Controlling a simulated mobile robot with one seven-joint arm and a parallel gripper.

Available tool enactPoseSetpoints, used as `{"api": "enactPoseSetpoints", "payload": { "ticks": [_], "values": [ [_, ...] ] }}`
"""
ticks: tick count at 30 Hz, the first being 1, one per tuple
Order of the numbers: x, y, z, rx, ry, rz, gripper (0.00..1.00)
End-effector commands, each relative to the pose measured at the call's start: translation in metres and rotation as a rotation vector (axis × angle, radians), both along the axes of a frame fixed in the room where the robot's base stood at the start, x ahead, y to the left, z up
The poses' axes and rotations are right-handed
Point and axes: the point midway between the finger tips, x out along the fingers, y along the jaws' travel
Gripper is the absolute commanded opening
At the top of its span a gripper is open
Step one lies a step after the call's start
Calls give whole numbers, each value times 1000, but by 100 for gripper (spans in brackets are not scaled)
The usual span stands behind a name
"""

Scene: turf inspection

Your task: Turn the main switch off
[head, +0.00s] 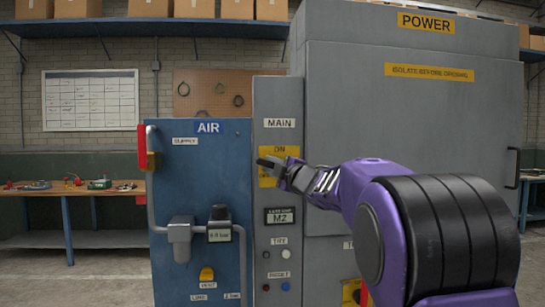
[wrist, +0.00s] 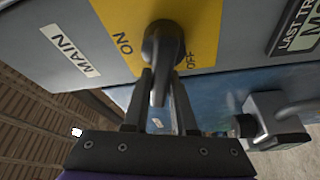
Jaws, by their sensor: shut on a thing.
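The main switch has a dark handle (wrist: 164,42) on a yellow plate (wrist: 205,25) marked ON and OFF. In the head view the handle (head: 267,161) points left, on the narrow grey panel under the MAIN label (head: 279,123). In the wrist view it lies between the words ON and OFF. My gripper (wrist: 160,88) is shut on the handle, one finger on each side. In the head view my gripper (head: 292,174) comes in from the right and covers part of the plate.
A blue AIR cabinet (head: 200,170) with a red lever (head: 142,147), pipes and a gauge stands just left. The large grey POWER cabinet (head: 430,120) is behind my arm. Below the switch are an M2 display (head: 279,216) and buttons. A workbench (head: 75,190) stands at far left.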

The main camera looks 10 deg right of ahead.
Motion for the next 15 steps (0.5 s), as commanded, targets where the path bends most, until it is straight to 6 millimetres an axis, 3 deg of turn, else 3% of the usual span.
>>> {"api": "enactPoseSetpoints", "payload": {
  "ticks": [15],
  "values": [
    [0,2,-4,-289,-6,-1,0]
  ]
}}
